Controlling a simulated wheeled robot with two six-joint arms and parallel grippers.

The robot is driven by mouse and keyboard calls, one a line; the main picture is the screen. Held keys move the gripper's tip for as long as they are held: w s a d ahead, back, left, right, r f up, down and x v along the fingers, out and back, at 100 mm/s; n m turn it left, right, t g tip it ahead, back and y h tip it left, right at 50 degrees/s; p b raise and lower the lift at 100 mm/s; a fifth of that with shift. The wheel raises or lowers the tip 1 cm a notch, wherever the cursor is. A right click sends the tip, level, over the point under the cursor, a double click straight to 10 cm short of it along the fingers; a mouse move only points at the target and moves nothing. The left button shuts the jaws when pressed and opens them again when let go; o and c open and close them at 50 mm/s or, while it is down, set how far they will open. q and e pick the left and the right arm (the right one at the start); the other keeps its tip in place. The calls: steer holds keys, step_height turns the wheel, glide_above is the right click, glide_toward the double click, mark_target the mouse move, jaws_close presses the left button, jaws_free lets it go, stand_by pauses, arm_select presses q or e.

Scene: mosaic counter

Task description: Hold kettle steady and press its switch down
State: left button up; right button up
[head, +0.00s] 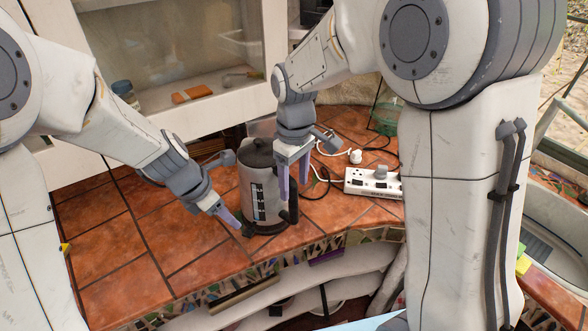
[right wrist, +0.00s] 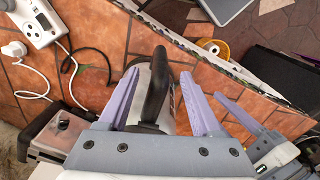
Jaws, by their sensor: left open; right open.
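The kettle (head: 259,188) stands upright on the tiled counter, with a silver body, black lid and dark window strip. Its black handle (head: 293,203) is on the right side. My right gripper (head: 293,178) points down over the handle, open. In the right wrist view the handle (right wrist: 157,88) lies between the two spread purple fingers (right wrist: 160,76), with gaps showing beside it. My left gripper (head: 239,222) is open, low at the kettle's left side by its base; whether it touches is unclear. Its purple fingers also show in the right wrist view (right wrist: 240,117). I cannot make out the switch clearly.
A white power strip (head: 372,184) with a plug and cables lies right of the kettle. A green basket (head: 386,118) stands behind it. A glass-fronted cabinet (head: 180,55) is at the back. The counter's left tiles (head: 115,240) are clear; its mosaic edge is in front.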

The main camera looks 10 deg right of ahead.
mark_target(294, 202)
step_height(294, 202, down, 7)
steer(key=shift+r, duration=0.1)
stand_by(0.3)
jaws_close()
stand_by(1.2)
